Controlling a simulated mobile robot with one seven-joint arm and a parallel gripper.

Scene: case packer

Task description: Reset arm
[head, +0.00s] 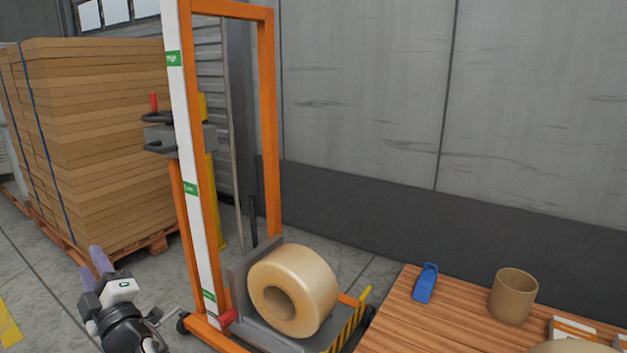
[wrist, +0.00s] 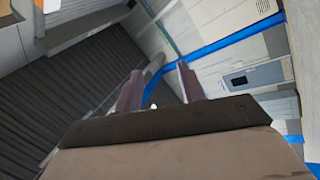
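My gripper (head: 94,262) shows at the lower left of the head view, raised above the floor with its two pale purple fingers pointing up. In the wrist view my gripper (wrist: 158,88) shows both fingers standing apart with a gap between them. Nothing is between the fingers. The gripper is open and empty, and touches nothing that I can see. The wrist view faces the upper part of the hall, with grey walls and a blue stripe.
An orange lift stand (head: 272,120) with a big tape roll (head: 318,280) is right of my gripper. Stacked cardboard (head: 105,140) on a pallet is behind. A wooden table (head: 455,318) at lower right holds a blue tool (head: 426,283) and a brown cup (head: 513,297). Floor at left is clear.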

